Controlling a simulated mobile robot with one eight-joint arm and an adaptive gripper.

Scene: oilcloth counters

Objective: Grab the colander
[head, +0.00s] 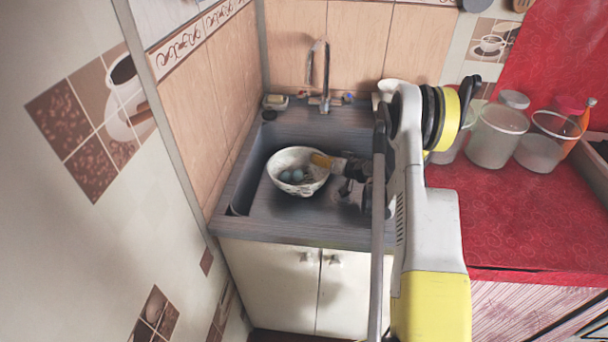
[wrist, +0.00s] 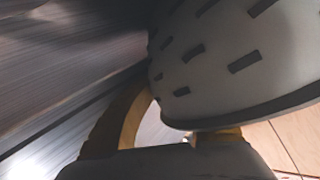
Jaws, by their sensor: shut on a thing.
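The colander (head: 303,189) is a white, round bowl at the sink. My gripper (head: 322,160) comes in from the right and is shut on the colander's right rim. In the wrist view the colander's pale, dark-slotted wall (wrist: 215,65) fills the upper right, with yellow finger parts (wrist: 165,135) below it. The fingertips are partly hidden by the colander. I cannot tell whether the colander touches the sink floor.
The grey sink (head: 240,190) surrounds the colander, with a faucet (head: 322,75) behind it. A soap dish (head: 275,101) stands at the back left corner. Several jars (head: 495,135) stand on the red counter (head: 470,215) to the right. A tiled wall is close on the left.

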